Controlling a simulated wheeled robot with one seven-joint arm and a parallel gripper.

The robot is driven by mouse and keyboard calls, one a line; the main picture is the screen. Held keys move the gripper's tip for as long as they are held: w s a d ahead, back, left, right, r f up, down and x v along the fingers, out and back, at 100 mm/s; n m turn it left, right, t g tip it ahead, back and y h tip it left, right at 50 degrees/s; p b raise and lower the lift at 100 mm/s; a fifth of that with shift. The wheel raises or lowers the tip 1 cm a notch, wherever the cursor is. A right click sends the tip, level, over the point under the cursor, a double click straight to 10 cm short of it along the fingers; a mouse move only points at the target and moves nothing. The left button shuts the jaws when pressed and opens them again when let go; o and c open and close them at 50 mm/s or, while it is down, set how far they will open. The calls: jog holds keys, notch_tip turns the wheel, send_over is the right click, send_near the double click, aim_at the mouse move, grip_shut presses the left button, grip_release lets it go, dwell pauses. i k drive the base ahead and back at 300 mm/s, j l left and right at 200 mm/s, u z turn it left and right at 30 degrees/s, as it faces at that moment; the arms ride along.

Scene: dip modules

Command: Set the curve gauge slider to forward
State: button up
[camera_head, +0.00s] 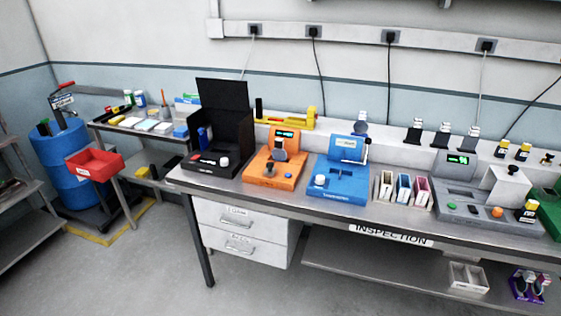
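Several instruments stand in a row on the inspection bench (330,215). No label readable here names the curve gauge, so I cannot tell which one it is. From left to right they are a black open-lidded box (222,120) with a white knob, an orange gauge (268,180) with a green-lit display, a blue gauge (342,187) with a white knob and a slotted deck, and a grey unit (462,202) with a lit display and an orange knob. A green device (548,212) is cut off at the right edge. Slider positions are too small to tell. My gripper is not in view.
Small bins (402,190) stand between the blue and grey units. Drawers (240,225) hang under the bench's left end. A side table (150,130), red tray (94,164) and blue drum (52,165) are at left. The floor in front is clear.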

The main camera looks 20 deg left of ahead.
aim_at(270, 171)
jog(key=i+j+u, duration=0.1)
jog(key=i+j, duration=0.15)
jog(key=j, duration=0.35)
jog(key=i+j+u, duration=0.1)
jog(key=i+j, duration=0.2)
jog(key=j, duration=0.3)
jog(key=i+j+u, duration=0.15)
jog(key=i+j, duration=0.2)
jog(key=j, duration=0.2)
jog(key=i+j+u, duration=0.1)
jog(key=i+j, duration=0.2)
jog(key=j, duration=0.25)
jog(key=i+j+u, duration=0.1)
jog(key=i+j, duration=0.3)
jog(key=j, duration=0.1)
